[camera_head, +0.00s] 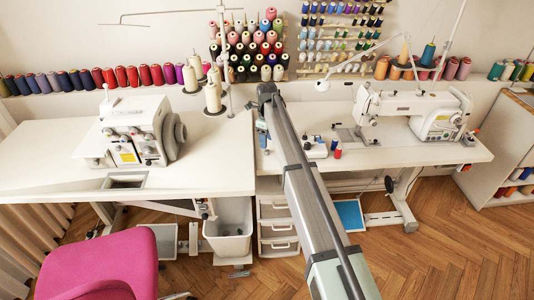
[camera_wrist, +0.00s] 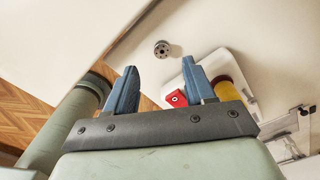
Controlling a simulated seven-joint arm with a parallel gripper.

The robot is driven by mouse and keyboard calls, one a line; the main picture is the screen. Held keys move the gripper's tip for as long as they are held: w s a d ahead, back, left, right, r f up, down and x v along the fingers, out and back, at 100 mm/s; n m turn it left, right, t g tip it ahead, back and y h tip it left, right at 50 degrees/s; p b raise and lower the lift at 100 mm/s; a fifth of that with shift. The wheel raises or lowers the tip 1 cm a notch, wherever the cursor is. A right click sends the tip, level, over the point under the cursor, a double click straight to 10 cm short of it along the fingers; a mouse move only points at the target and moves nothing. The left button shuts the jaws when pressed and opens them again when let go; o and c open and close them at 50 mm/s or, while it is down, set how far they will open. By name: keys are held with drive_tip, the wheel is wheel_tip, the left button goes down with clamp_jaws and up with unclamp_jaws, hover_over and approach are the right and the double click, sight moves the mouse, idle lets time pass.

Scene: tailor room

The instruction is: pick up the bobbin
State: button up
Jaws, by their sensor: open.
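The bobbin (camera_wrist: 162,48) is a small, dark metal disc with holes in its face. In the wrist view it lies on the white tabletop (camera_wrist: 260,25), near the table edge. My gripper (camera_wrist: 159,63) has its two blue-grey fingers spread apart with nothing held between them. The bobbin shows just past the fingertips, between them in the picture and apart from both. I cannot make out the bobbin there.
A sewing machine (camera_head: 415,108) stands on the right table, an overlocker (camera_head: 135,130) on the left table. Thread cones line the wall.

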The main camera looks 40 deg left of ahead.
sight(267, 153)
drive_tip(key=shift+w+a+f, duration=0.1)
drive_tip(key=shift+w+f, duration=0.05)
drive_tip(key=shift+f, duration=2.65)
clamp_jaws()
